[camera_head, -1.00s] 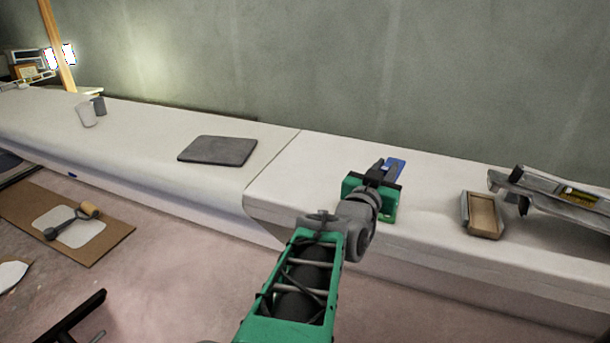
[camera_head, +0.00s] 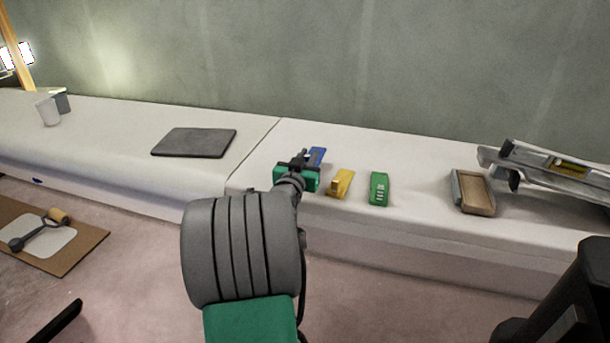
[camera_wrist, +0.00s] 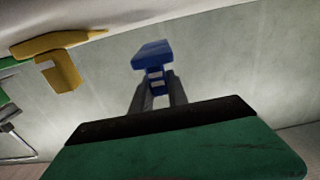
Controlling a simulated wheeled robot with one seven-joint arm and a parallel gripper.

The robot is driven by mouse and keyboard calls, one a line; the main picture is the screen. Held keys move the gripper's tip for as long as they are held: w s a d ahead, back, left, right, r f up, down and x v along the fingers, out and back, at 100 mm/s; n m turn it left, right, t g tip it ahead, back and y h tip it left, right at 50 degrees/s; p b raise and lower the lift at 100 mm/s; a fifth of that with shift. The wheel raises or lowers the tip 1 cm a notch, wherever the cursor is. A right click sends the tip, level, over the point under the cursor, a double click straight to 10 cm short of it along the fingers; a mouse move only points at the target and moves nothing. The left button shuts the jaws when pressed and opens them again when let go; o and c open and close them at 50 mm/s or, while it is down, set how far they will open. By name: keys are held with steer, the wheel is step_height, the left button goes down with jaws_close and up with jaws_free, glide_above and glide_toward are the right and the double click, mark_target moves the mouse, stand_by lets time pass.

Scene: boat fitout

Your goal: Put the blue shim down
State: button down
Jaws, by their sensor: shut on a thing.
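The blue shim (camera_head: 317,154) is at the end of my gripper (camera_head: 304,158), at the left part of the right-hand white bench section. In the wrist view the blue shim (camera_wrist: 152,56) sits between the fingertips of my gripper (camera_wrist: 157,82), which is shut on it. The grey wall lies behind it in that view. I cannot tell from these views whether the shim touches the bench top or is held just above it.
A yellow shim (camera_head: 341,183) and a green shim (camera_head: 379,188) lie on the bench (camera_head: 420,168) right of my gripper. Further right are a small tray (camera_head: 473,192) and a metal level-like tool (camera_head: 550,170). A dark grey mat (camera_head: 195,142) lies left of the bench seam.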

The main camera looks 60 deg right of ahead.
steer(key=shift+w+d+f, duration=0.15)
steer(key=shift+w+f, duration=0.15)
steer(key=shift+f, duration=0.1)
steer(key=shift+w+d+f+b, duration=0.1)
steer(key=shift+f+b, duration=0.45)
steer(key=shift+f, duration=1.05)
steer(key=shift+f, duration=0.25)
steer(key=c, duration=1.3)
jaws_free()
steer(key=shift+r, duration=0.1)
